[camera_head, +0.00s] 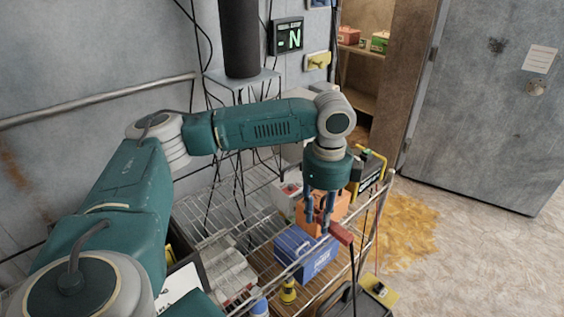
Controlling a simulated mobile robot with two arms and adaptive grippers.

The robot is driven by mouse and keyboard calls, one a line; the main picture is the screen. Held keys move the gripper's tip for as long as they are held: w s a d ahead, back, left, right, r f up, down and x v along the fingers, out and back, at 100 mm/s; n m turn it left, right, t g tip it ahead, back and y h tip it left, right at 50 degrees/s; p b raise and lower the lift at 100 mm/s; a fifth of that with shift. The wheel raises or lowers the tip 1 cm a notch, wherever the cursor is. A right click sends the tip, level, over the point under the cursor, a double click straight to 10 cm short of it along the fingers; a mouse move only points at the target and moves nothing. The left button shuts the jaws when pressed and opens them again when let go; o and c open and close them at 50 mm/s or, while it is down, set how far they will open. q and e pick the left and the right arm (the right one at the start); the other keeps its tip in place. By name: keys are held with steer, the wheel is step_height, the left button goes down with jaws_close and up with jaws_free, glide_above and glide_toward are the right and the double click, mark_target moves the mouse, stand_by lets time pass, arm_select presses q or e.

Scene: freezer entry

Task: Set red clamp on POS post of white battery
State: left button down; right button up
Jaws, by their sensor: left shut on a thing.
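My left gripper (319,220) points down over the wire cart and is shut on the red clamp (342,234). The clamp sticks out to the right of the fingers, above the right edge of a blue box-shaped battery (306,254). An orange box-shaped battery (333,213) stands just behind the fingers and is partly covered by them. A white box-shaped thing (286,198), perhaps the white battery, shows left of the orange one. Its posts and markings are too small to tell. My right gripper is not in view.
The wire rack (208,236) holds white items at left. A yellow-and-black unit (368,166) stands at the back right, and a small yellow bottle (288,291) stands in front of the blue battery. A grey door (490,100) is at right, with a yellow-stained floor patch (408,228) before it.

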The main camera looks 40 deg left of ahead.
arm_select(q)
steer(key=w+a+r+m+p, duration=0.1)
steer(key=w+a+m, duration=0.2)
steer(key=a+m, duration=0.5)
steer(key=w+a+r+m+p, duration=0.1)
steer(key=w+a+m, duration=0.2)
steer(key=a+m, duration=0.6)
steer(key=shift+a+r+m, duration=0.2)
steer(key=shift+a+m, duration=0.1)
steer(key=shift+a, duration=0.2)
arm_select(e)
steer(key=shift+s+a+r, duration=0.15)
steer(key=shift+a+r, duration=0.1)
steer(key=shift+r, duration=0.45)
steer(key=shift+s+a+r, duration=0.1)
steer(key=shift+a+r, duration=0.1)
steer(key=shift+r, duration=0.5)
arm_select(q)
steer(key=shift+r+p, duration=0.1)
steer(key=shift+p, duration=0.3)
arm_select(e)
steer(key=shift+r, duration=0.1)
